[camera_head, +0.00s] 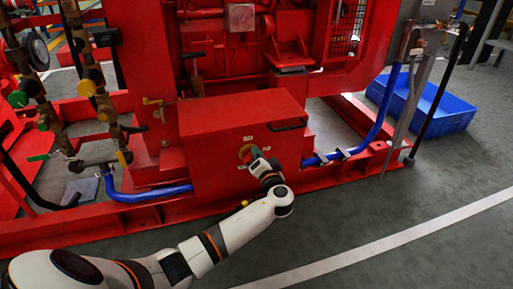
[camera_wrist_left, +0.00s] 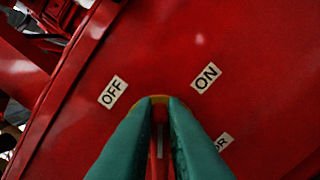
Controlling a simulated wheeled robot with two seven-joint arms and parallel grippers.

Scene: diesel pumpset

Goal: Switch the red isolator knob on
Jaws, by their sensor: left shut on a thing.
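The red isolator knob (camera_wrist_left: 160,113) is on the front of a red box (camera_head: 222,170), with a yellow plate behind it. It is mostly hidden by my left gripper (camera_head: 254,154). In the left wrist view, the green fingers (camera_wrist_left: 160,101) are shut on the knob, one on each side. An OFF label (camera_wrist_left: 113,92) lies up and left of the knob and an ON label (camera_wrist_left: 206,77) up and right. The exact angle of the knob is hard to tell. My right gripper is not in view.
A blue hose (camera_head: 378,125) runs right of the box and another blue hose (camera_head: 150,194) left of it. A red base rail (camera_head: 340,175) runs below. A blue crate (camera_head: 445,112) stands at right. Grey floor (camera_head: 400,215) is clear in front.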

